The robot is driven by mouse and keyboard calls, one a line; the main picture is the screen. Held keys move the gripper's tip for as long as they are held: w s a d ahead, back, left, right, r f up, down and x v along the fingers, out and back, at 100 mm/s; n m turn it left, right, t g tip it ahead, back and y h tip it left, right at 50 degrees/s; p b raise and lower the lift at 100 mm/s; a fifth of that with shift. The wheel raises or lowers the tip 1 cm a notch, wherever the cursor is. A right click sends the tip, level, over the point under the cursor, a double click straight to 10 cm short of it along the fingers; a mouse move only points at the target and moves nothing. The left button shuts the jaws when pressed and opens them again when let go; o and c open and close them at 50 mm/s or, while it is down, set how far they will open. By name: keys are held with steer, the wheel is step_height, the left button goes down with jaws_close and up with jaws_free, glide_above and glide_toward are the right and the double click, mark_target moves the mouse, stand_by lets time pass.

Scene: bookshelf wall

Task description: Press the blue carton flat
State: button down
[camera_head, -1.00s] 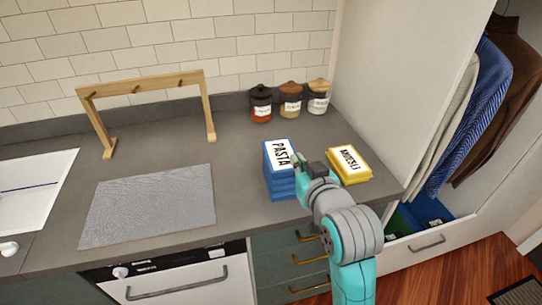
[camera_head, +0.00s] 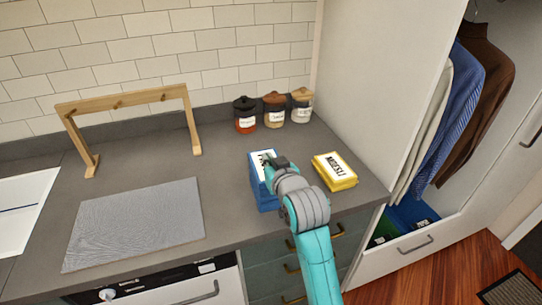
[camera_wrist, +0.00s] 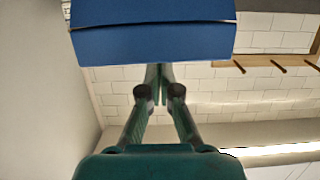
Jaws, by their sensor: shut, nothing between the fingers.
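The blue carton (camera_head: 264,196) stands on the grey counter, with a white label on top that my arm mostly covers. Horizontal creases run along its side. It also fills the top of the wrist view (camera_wrist: 150,42), with a dark seam across it. My gripper (camera_head: 267,160) is at the carton's top, over the label. In the wrist view its two fingers (camera_wrist: 158,76) are together and empty, and their tips reach the carton's lower edge in the picture. I cannot tell whether they touch it.
A yellow muesli carton (camera_head: 336,178) lies right of the blue one. Several lidded jars (camera_head: 274,115) stand at the wall. A wooden rack (camera_head: 120,100) and a grey mat (camera_head: 135,222) are on the left. An open drawer (camera_head: 418,240) is at the right.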

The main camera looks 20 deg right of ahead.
steer(key=shift+f, duration=0.6)
